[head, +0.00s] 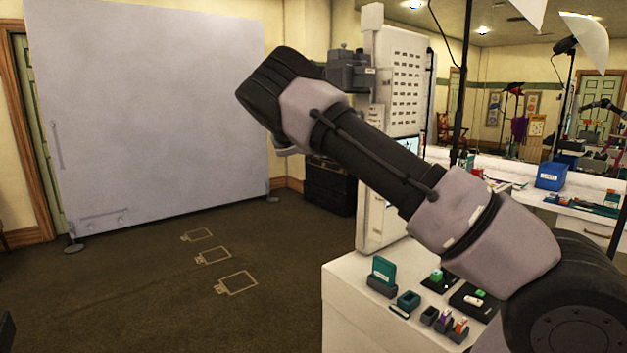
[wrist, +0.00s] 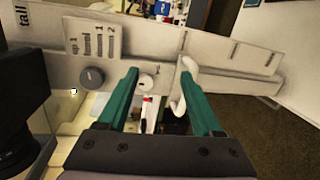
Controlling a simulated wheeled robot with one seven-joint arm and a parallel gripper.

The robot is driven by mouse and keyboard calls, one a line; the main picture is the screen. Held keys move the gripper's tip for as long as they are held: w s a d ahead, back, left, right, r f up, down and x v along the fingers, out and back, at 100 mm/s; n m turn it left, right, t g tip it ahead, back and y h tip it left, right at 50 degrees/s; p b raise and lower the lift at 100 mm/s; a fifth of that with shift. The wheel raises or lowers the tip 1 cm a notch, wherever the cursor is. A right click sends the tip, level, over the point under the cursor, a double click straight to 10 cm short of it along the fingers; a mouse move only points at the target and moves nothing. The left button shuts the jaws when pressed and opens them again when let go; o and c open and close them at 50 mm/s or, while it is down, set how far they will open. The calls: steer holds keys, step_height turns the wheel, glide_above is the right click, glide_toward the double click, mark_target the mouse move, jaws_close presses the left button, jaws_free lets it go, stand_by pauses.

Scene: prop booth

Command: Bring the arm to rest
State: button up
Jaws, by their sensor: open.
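My arm (head: 370,150) is raised and stretches from the lower right up to the left across the head view. In the wrist view, my gripper (wrist: 159,72) shows two green fingers spread apart with nothing held between them. A pale panel (wrist: 235,80) with printed words, a grey round knob (wrist: 92,78) and a white hook (wrist: 189,90) is close beyond the fingers. I cannot tell whether a finger touches the panel. In the head view the fingers are not clearly visible behind the arm.
A white counter (head: 345,318) below my arm holds a teal block in a dark holder (head: 382,277) and several small items. A tall white panel (head: 402,70) stands behind the arm. A large grey board (head: 150,110) stands at the left. The carpet (head: 150,290) with outlined marks is clear.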

steer(key=s+d+m+g+y, duration=0.6)
steer(key=s+d+m+y, duration=0.15)
steer(key=s+d, duration=0.8)
steer(key=s+a+r+m+t+y, duration=0.1)
steer(key=s+a+r+y, duration=0.1)
steer(key=s, duration=0.8)
steer(key=s+a+r+m+t+y, duration=0.1)
steer(key=s+a+r+t+y, duration=0.1)
steer(key=s, duration=0.8)
steer(key=s+a+r+m+t+y, duration=0.2)
steer(key=s+r+y, duration=0.2)
steer(key=s, duration=0.6)
steer(key=shift+r, duration=0.8)
